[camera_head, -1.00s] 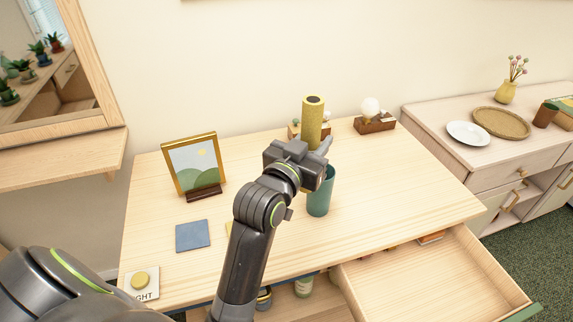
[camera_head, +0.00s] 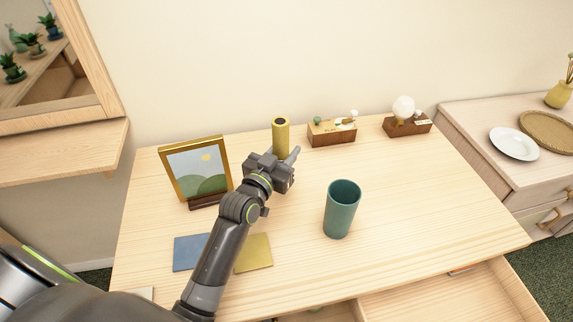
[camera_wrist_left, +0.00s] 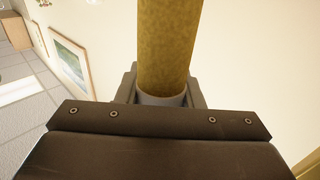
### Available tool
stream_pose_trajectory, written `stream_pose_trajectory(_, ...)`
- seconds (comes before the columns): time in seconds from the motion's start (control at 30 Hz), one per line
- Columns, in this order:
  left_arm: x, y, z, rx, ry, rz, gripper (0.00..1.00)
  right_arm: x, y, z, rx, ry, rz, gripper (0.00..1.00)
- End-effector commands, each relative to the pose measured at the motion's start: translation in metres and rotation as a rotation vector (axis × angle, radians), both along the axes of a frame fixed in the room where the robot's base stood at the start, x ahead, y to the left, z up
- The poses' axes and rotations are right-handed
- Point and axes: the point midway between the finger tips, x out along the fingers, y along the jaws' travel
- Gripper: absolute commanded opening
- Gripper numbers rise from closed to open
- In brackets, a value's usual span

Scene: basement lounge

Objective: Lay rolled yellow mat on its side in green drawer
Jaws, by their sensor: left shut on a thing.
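The rolled yellow mat (camera_head: 281,134) stands upright in my left gripper (camera_head: 284,163), above the desk towards its back. The gripper is shut on the roll's lower part. In the left wrist view the mat (camera_wrist_left: 168,45) rises from between the jaws. The open drawer (camera_head: 440,298) is at the lower right of the head view, with a bare wooden inside; its front is cut off by the frame. A teal cup (camera_head: 341,210) stands on the desk to the right of the gripper, apart from it. My right gripper is not in view.
A gold picture frame (camera_head: 196,170) stands left of the gripper. Blue (camera_head: 190,252) and yellow (camera_head: 254,253) squares lie in front. Two wooden blocks with ornaments (camera_head: 332,132) (camera_head: 407,124) stand at the back. The desk's right side (camera_head: 440,200) is clear.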

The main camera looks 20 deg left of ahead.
Motion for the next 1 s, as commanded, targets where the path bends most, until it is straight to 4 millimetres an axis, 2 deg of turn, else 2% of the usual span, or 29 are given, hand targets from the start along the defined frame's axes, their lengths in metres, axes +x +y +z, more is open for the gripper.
stream_pose_trajectory(0.23,0.0,0.0,-0.035,-0.002,0.002,0.0,0.1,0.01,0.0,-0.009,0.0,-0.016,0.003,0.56)
stream_pose_trajectory(0.67,0.0,0.0,-0.042,0.0,0.0,0.001,0.1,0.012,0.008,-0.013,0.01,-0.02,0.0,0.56)
stream_pose_trajectory(0.7,0.0,0.0,-0.043,0.0,0.001,0.001,0.35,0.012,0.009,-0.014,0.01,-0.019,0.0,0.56)
stream_pose_trajectory(0.87,0.0,0.0,-0.041,0.0,0.001,0.001,0.56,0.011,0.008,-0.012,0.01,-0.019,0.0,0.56)
stream_pose_trajectory(1.0,0.0,0.0,-0.041,0.0,0.001,0.001,0.56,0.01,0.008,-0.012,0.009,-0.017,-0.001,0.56)
